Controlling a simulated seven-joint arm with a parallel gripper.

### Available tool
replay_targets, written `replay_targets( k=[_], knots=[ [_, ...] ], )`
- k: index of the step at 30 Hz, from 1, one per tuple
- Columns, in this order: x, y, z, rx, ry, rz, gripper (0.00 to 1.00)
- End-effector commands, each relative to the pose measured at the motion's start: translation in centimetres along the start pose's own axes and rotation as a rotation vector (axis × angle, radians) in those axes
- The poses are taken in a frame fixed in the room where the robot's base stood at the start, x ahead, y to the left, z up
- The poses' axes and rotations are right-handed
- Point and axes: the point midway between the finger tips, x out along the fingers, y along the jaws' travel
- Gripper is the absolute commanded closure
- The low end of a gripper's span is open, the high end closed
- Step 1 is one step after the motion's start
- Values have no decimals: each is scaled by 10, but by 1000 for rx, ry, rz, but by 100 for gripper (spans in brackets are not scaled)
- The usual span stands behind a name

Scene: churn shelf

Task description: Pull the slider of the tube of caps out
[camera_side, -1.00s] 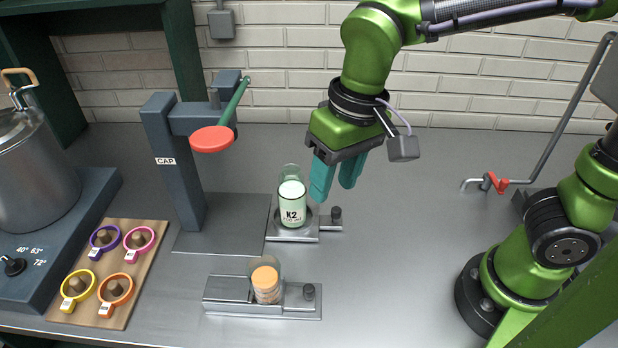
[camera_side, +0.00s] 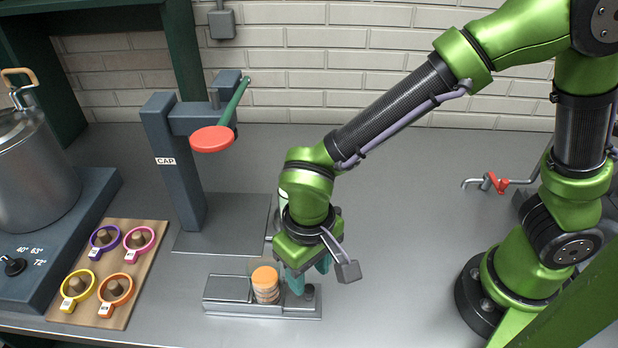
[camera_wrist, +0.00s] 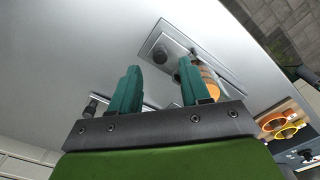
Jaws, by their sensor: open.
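The tube of caps (camera_side: 265,283) is a clear tube with a stack of orange and tan caps, standing on a metal slider base (camera_side: 228,289) at the front. The slider's dark knob (camera_side: 309,291) is at the right end of the base. My gripper (camera_side: 308,280) is open and empty, pointing down close above the knob and beside the tube. In the wrist view the knob (camera_wrist: 161,53) shows beyond the two teal fingers (camera_wrist: 158,88), and the tube (camera_wrist: 208,80) shows partly behind the right finger. I cannot tell if a finger touches the tube.
The cap press (camera_side: 178,160) with its red disc (camera_side: 211,139) stands behind left. The K2 tube is mostly hidden behind my arm. A wooden board (camera_side: 128,260) with coloured rings lies left, beside a pot (camera_side: 35,165). The counter right of the slider is clear.

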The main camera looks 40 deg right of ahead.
Motion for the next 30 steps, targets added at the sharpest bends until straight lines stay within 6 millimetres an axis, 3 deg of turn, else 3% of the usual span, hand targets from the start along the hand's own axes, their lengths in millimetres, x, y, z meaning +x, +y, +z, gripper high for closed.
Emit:
replay_targets(
  k=[3, 7, 19, 28, 30],
  knots=[
    [21, 0, 1, -1, -2, 2, 54],
    [35, 0, 0, 0, -2, 1, 54],
    [42, 0, 0, -1, 1, -1, 54],
    [42, 0, 0, 0, 1, -1, 98],
    [42, 0, 0, 0, 1, -1, 100]
  ],
)
